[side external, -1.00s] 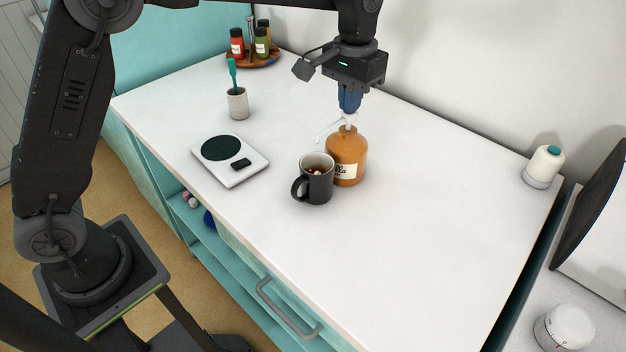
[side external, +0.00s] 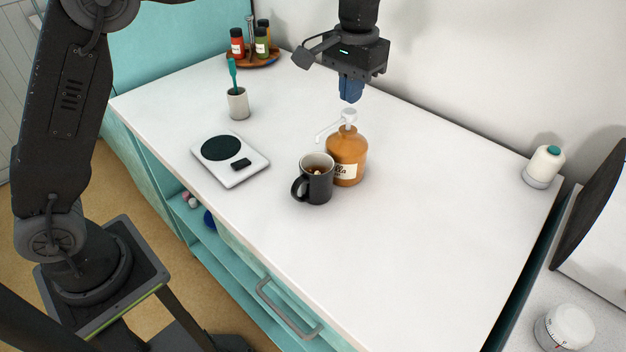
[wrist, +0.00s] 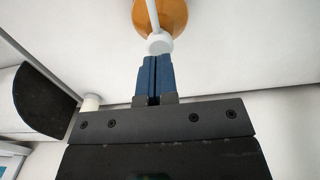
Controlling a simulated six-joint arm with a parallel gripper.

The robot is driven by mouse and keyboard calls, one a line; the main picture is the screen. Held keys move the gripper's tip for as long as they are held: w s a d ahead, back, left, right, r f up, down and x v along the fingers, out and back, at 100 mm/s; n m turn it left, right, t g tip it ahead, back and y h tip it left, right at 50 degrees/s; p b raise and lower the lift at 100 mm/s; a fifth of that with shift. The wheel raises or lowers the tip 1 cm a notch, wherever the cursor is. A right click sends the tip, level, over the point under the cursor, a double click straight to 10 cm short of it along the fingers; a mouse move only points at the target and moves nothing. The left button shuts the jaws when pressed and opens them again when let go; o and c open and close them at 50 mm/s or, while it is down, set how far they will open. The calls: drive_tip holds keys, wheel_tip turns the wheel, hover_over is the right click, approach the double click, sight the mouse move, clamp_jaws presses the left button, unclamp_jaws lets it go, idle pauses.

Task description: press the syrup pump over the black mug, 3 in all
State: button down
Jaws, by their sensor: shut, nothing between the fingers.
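The amber syrup bottle (side external: 346,155) stands upright on the white counter with its white pump head (side external: 349,115) on top, the spout pointing left. The black mug (side external: 315,181) stands in front of the bottle, close beside it, with dark liquid and something pale inside. In the wrist view, the shut fingers (wrist: 154,60) point at the pump head (wrist: 159,44), with the bottle (wrist: 165,14) beyond. The mug is not visible in the wrist view.
A scale (side external: 230,160) lies left of the mug, with a cup (side external: 238,104) holding a teal utensil behind it. A spice tray (side external: 253,61) is at the back. A white container (side external: 543,167) stands at the right. The counter's front right is clear.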

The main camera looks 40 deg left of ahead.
sight(350, 111)
drive_tip(key=shift+f, duration=0.15)
drive_tip(key=shift+f, duration=1.6)
drive_tip(key=shift+r, duration=1.8)
drive_tip(key=shift+f, duration=0.1)
drive_tip(key=shift+f, duration=1.65)
drive_tip(key=shift+r, duration=1.75)
